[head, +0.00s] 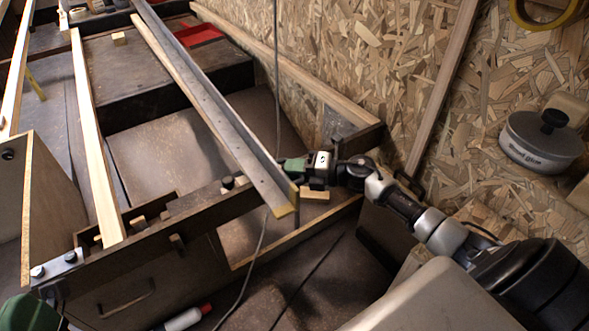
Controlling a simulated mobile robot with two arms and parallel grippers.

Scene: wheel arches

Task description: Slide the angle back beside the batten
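The angle (222,112) is a long grey metal profile running from the top of the head view down to the right. Its near end has a yellowish edge and overhangs the dark front board. My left gripper is not clearly visible.
Another pale strip (92,140) lies to the left, across the dark frame. A chipboard wall (340,60) closes the right side, with a grey glue tin (540,140) there. A thin cable (262,240) hangs by the angle's end. A small wood block (315,193) lies below the gripper.

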